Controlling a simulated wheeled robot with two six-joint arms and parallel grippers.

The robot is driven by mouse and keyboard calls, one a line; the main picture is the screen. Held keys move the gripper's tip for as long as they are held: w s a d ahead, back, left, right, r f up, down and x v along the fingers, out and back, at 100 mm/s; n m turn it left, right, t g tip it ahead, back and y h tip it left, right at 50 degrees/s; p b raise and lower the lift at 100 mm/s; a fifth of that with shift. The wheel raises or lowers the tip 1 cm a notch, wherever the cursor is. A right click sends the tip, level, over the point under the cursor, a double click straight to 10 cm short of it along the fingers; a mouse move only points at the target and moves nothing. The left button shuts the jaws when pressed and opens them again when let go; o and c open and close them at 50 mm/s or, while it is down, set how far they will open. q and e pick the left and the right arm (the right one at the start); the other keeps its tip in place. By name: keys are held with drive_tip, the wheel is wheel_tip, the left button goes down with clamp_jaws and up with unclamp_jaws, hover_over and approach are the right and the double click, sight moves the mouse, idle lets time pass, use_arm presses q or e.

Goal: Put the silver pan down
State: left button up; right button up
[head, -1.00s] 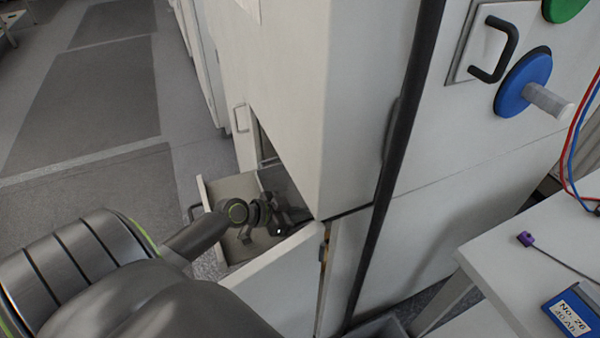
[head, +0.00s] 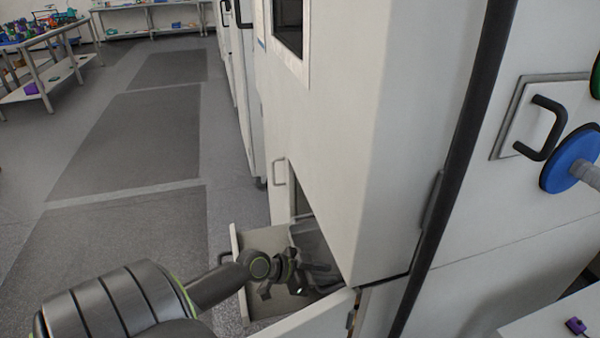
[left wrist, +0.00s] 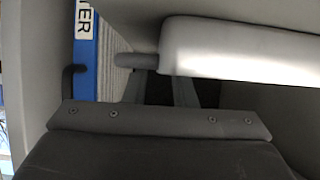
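My left gripper (head: 293,278) is low inside an open drawer-like compartment (head: 262,240) at the foot of the white cabinet. In the left wrist view, a smooth silver body with a rounded edge (left wrist: 240,48) and a short grey stub (left wrist: 136,61) lies just beyond my fingers (left wrist: 160,90); it looks like the silver pan. The fingers stand apart with a dark gap between them. Their tips are hidden behind the silver body, so I cannot tell whether they grip it. The pan is not clearly distinguishable in the head view. My right gripper is not in view.
The tall white cabinet (head: 340,130) rises close to the right of my left arm. A blue item with lettering (left wrist: 85,40) is at the left of the wrist view. A blue disc (head: 568,160) sticks out at right. Open floor (head: 110,240) lies at left.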

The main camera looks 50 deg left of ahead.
use_arm(q)
drive_tip(key=b+v, duration=0.1)
drive_tip(key=v, duration=0.9)
drive_tip(key=shift+s, duration=0.1)
idle(0.5)
